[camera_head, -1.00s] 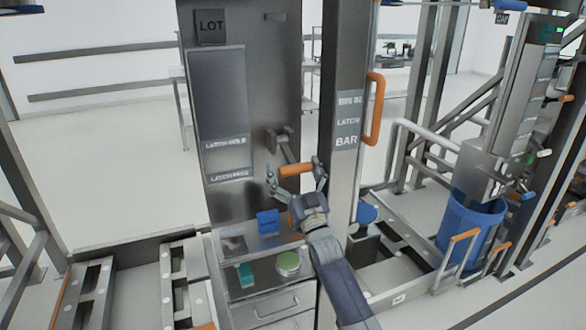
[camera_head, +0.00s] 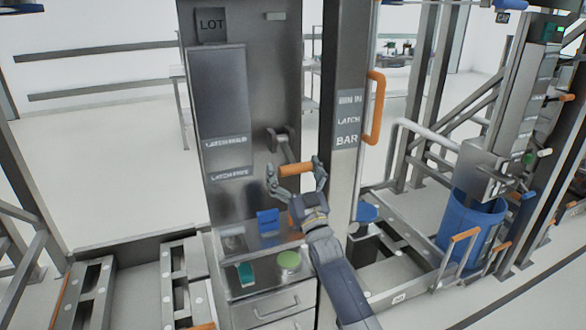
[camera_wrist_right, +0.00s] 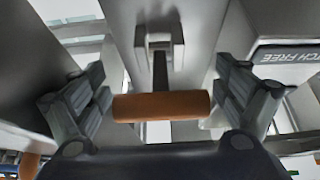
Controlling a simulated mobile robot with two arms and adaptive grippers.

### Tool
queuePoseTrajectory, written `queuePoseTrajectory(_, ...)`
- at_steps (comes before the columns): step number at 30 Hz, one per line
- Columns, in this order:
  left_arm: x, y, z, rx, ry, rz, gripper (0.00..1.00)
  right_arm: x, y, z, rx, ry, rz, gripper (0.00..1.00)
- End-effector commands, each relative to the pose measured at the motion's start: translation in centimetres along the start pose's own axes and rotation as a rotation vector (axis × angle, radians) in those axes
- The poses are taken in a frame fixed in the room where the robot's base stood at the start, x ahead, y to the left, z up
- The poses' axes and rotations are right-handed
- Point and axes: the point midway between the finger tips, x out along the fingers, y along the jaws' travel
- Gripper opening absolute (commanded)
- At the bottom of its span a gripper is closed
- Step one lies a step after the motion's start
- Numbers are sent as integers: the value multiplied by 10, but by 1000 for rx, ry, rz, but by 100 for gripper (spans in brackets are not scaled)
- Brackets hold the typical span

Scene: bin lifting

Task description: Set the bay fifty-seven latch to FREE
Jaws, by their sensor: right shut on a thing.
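The latch lever (camera_head: 287,150) hangs from a pivot block on the tall grey panel (camera_head: 220,100), angled down, with an orange bar handle (camera_head: 296,169) at its end. In the right wrist view, the orange handle (camera_wrist_right: 162,106) lies crosswise between the two fingers (camera_wrist_right: 165,98). A LATCH HELD label (camera_head: 226,142) sits on the panel, with a LATCH FREE label (camera_head: 229,175) below it. The FREE label (camera_wrist_right: 290,56) also shows at the right wrist view's right edge. My left gripper is out of view.
A grey post (camera_head: 345,60) with a BAR sign and an orange handle (camera_head: 375,108) stands right of the panel. Below is a drawer cabinet (camera_head: 275,308) with a blue item (camera_head: 268,219) and a green round item (camera_head: 289,260) on top. A blue bin (camera_head: 470,225) is at right.

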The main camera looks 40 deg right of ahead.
Motion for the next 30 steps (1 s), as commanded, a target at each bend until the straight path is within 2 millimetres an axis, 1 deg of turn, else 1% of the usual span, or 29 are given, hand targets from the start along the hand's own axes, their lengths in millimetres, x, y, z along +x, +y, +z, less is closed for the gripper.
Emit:
queuePoseTrajectory(1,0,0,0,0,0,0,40,-1,0,5,0,-13,0,49)
queuePoseTrajectory(21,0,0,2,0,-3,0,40,-1,0,5,0,-13,0,49)
queuePoseTrajectory(22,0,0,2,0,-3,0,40,-1,0,5,0,-13,0,96)
queuePoseTrajectory(30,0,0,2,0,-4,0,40,0,0,2,0,-5,0,96)
